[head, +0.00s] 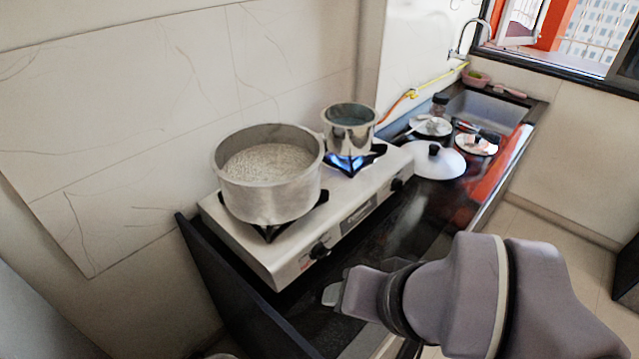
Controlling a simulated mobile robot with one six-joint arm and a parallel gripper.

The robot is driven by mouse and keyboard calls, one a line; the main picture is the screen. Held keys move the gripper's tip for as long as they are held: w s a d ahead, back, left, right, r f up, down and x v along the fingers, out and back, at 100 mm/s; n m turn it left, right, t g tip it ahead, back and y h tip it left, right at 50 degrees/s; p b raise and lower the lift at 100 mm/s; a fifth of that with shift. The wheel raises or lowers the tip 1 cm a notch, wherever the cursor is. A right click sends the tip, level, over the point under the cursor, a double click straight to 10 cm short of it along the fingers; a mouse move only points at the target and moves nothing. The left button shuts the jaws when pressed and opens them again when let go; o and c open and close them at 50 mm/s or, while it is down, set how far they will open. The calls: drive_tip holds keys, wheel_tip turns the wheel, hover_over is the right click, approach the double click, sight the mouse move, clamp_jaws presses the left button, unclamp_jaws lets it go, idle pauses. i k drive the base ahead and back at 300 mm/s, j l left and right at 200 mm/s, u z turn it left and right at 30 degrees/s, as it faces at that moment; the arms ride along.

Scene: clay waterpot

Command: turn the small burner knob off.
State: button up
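The two-burner stove (290,258) stands on the dark counter. A small steel pot (349,132) sits on the right burner, with a blue flame (345,162) under it. A black knob (397,185) is on the stove's front at the right, on the small pot's side. A second black knob (320,250) is on the front at the left, below the large pot (268,190). My gripper (333,294) is in front of the stove, close to the left knob and apart from it. My arm hides most of it, so its opening does not show.
A white lid (434,161) with a black handle lies right of the stove. Plates (430,126) and a sink (486,112) are farther back. A tiled wall (150,120) stands behind the stove. The counter strip before the right knob looks clear.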

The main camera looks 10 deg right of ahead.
sight(397, 185)
drive_tip(key=i+l+z, duration=0.15)
drive_tip(key=z, duration=0.2)
drive_tip(key=i+l+z, duration=0.2)
drive_tip(key=l+z, duration=0.2)
drive_tip(key=i+l+z, duration=0.1)
drive_tip(key=z, duration=0.25)
drive_tip(key=i, duration=0.1)
